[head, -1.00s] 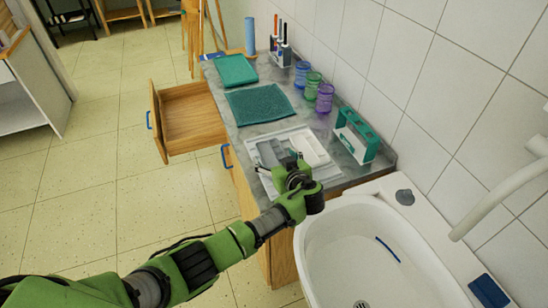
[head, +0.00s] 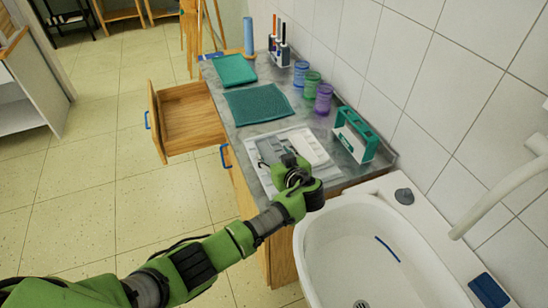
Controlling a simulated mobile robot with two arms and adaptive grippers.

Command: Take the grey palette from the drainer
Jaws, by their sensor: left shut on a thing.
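The grey palette (head: 268,149) is at the white drainer (head: 255,172) on the counter's near end. My left gripper (head: 287,168) is shut on the near part of the grey palette and hides that part. I cannot tell whether the palette is clear of the drainer. A white palette (head: 310,147) is just right of the grey one. My right gripper is not in this view.
A teal and white holder (head: 355,135) stands right of the drainer, with purple, green and blue cups behind it. A dark teal mat (head: 258,104) lies beyond. An open drawer (head: 191,118) juts out left. The white sink (head: 370,250) is nearest.

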